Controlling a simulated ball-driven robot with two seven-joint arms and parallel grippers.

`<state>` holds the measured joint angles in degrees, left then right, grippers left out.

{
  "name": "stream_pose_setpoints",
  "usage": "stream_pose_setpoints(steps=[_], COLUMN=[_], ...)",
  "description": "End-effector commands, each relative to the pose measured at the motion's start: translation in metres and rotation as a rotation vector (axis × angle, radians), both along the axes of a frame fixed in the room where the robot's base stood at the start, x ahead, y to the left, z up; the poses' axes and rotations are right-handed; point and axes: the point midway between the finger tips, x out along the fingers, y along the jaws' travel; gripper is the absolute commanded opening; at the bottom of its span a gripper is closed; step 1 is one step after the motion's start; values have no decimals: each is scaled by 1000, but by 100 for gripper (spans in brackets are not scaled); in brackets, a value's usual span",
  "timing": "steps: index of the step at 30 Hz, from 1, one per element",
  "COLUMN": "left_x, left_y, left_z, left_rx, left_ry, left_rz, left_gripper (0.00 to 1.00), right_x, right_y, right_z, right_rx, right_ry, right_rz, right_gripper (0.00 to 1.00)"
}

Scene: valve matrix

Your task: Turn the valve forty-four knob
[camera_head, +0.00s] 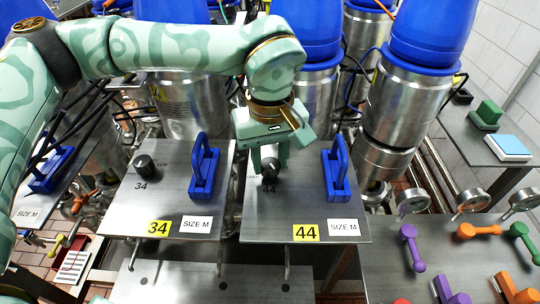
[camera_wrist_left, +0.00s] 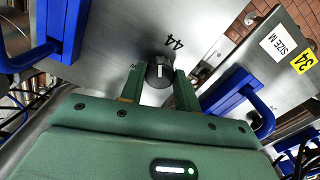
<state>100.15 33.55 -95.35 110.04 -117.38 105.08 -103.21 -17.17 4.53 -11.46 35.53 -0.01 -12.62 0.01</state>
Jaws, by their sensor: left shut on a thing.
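The valve forty-four knob (camera_head: 270,168) is a small black round knob on the metal panel marked 44 (camera_head: 305,233). My left gripper (camera_head: 268,160) comes down over it from above and is shut on it. In the left wrist view the knob (camera_wrist_left: 160,72) sits between the two green fingers, with a white pointer line on its face and the printed number 44 just beside it. The fingers hide part of the knob in the head view. My right gripper does not show.
A blue handle (camera_head: 336,170) stands on the same panel, right of the knob. The neighbouring panel 34 has a black knob (camera_head: 144,166) and a blue handle (camera_head: 203,166). Blue-topped metal cylinders (camera_head: 405,100) rise behind. A table at right holds coloured handles (camera_head: 410,246).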

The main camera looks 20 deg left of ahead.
Motion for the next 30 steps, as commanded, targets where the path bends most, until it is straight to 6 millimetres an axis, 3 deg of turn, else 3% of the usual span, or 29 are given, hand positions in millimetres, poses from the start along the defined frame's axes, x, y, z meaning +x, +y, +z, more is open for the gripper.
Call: stream_pose_setpoints(steps=[13, 30], left_x=[1, 1], left_y=[0, 0], left_z=[1, 2], left_rx=[-1, -1], left_ry=[-5, -6], left_rz=[277, 339], left_gripper=[9, 9], right_x=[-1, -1], right_y=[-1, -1], right_z=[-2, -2], right_rx=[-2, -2], right_ry=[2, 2], right_rz=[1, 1], right_gripper=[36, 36])
